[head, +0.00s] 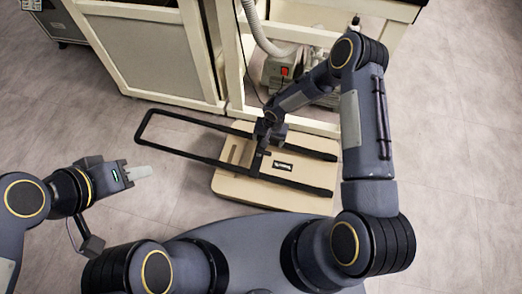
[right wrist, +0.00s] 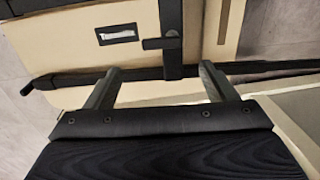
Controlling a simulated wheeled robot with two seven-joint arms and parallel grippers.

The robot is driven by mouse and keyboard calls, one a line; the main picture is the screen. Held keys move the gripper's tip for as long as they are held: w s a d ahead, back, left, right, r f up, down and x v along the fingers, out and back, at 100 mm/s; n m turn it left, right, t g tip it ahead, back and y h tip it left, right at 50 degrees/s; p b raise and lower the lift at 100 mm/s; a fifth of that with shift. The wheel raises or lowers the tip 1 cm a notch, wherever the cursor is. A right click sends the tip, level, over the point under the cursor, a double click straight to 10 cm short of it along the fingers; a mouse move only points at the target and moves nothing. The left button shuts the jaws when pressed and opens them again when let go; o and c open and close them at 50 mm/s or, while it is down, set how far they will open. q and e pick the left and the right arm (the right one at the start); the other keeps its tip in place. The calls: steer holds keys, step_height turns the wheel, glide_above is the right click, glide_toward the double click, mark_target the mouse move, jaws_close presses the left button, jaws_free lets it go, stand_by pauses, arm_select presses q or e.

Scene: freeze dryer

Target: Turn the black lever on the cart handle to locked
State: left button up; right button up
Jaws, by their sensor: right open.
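The beige cart (head: 225,185) stands on the floor, with a long black handle frame (head: 170,154) reaching left from it. In the right wrist view the black lever (right wrist: 162,42) sticks out sideways from a black crossbar, beside a small black-framed label (right wrist: 118,35).
A cream frame cabinet (head: 155,60) stands behind the cart. A pump with a red switch (head: 284,71) and a pale hose sit inside the frame to its right.

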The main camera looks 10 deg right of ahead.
mark_target(264, 152)
steer(key=f, duration=0.3)
steer(key=f+b, duration=0.1)
steer(key=f, duration=0.1)
steer(key=a+f+b, duration=0.1)
steer(key=f, duration=0.2)
steer(key=shift+w+f, duration=0.1)
steer(key=shift+f, duration=0.2)
steer(key=c, duration=1)
